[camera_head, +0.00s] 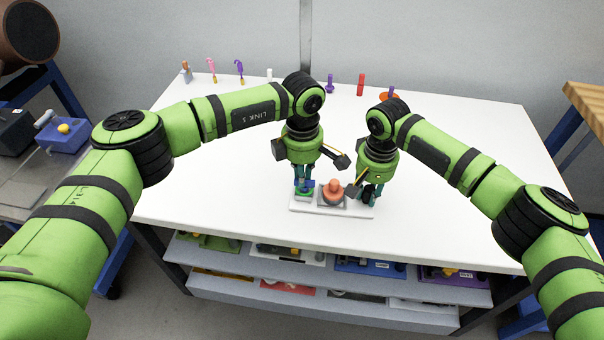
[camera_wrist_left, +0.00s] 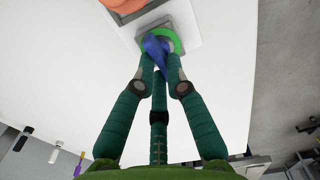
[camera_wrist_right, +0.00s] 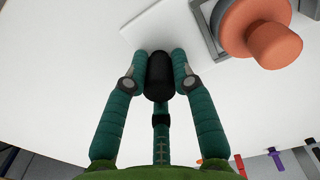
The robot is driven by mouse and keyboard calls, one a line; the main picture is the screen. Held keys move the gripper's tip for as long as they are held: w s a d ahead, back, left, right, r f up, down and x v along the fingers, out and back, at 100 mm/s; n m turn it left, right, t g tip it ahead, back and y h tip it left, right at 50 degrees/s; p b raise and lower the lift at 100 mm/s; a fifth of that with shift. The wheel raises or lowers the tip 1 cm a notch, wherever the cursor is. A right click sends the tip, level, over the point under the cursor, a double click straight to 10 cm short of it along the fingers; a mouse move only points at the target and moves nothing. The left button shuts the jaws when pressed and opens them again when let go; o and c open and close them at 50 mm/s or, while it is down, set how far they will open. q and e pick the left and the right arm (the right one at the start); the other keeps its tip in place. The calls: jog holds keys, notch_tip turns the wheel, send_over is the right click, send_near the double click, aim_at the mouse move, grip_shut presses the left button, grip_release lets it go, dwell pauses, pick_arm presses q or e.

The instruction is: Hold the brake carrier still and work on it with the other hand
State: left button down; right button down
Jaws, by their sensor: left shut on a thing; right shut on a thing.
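A flat white plate (camera_head: 335,210), which I take to be the brake carrier, lies near the front edge of the white table. On it are a green ring (camera_head: 304,197) at the left and an orange knob-shaped part (camera_head: 334,188) on a grey square frame in the middle. My left gripper (camera_head: 304,186) points down over the left end, shut on a blue part (camera_wrist_left: 155,47) inside the green ring (camera_wrist_left: 174,40). My right gripper (camera_wrist_right: 159,68) is shut on a black cylinder (camera_wrist_right: 159,77) over the plate's other end. Whether the cylinder touches the plate is hidden.
Several small coloured tools stand along the table's back edge, including a red one (camera_head: 361,85) and a purple one (camera_head: 330,85). Shelves with coloured trays (camera_head: 370,266) sit below the front edge. The white tabletop (camera_head: 450,190) is clear to the right.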

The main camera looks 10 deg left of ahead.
pick_arm(q)
jog(key=shift+w+r, duration=0.1)
jog(key=shift+w, duration=0.05)
dwell(0.4)
jog(key=c, duration=1.3)
grip_release()
jog(key=shift+c, duration=0.2)
jog(key=shift+o, duration=0.5)
jog(key=shift+a, duration=0.1)
notch_tip(320, 180, up, 12)
jog(key=shift+s, duration=0.2)
